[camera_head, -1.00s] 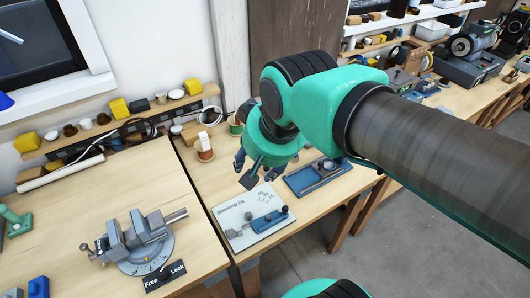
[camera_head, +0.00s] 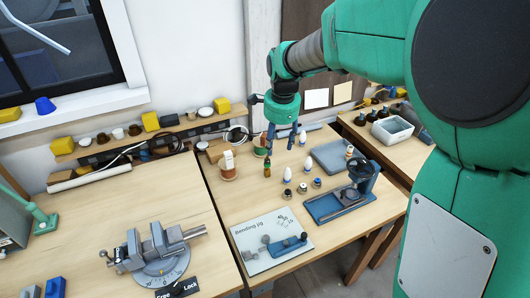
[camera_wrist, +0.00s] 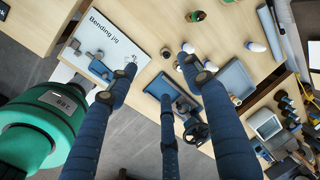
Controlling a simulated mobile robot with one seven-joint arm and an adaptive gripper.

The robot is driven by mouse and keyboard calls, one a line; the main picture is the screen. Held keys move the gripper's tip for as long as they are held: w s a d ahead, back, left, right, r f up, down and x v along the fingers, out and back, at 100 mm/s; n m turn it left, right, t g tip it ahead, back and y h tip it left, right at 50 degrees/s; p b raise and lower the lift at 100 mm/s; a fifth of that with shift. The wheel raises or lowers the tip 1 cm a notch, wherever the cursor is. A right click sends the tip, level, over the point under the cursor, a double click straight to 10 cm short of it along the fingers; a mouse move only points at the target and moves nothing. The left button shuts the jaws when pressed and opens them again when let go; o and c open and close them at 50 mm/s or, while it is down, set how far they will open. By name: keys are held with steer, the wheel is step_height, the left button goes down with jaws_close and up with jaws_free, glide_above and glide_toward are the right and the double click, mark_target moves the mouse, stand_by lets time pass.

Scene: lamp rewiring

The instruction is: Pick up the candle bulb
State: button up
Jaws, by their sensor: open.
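Several white bulbs stand on the bench in the head view. One pointed white bulb (camera_head: 287,174) is nearest the front, another (camera_head: 308,165) is to its right, and a third (camera_head: 303,138) is farther back. I cannot tell for certain which is the candle bulb. White bulbs also show in the wrist view, one near the top middle (camera_wrist: 188,48) and one at upper right (camera_wrist: 256,46). My gripper (camera_head: 281,146) is above the back of this bench, fingers pointing down, spread and empty. In the wrist view its dark blue fingers (camera_wrist: 160,80) hold nothing.
A bending jig board (camera_head: 260,228) lies at the front, with a blue tray (camera_head: 322,208) to its right. Small sockets (camera_head: 302,187) and a small dark green-brown bottle (camera_head: 267,169) stand near the bulbs. A grey-blue tray (camera_head: 330,160) lies at the back right. A vise stands on the left bench.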

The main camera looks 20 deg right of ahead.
steer(key=w+d+f+m+g, duration=0.1)
steer(key=w+d+f+m, duration=0.35)
steer(key=f, duration=0.25)
steer(key=m+g, duration=0.1)
steer(key=m, duration=0.5)
glide_above(288, 169)
steer(key=f, duration=1)
steer(key=shift+w+d, duration=0.15)
steer(key=shift+w, duration=0.15)
steer(key=shift+r, duration=0.1)
steer(key=shift+f+b, duration=0.5)
steer(key=shift+f, duration=3.85)
steer(key=shift+f, duration=0.1)
steer(key=shift+f+b, duration=0.55)
steer(key=shift+f, duration=1.95)
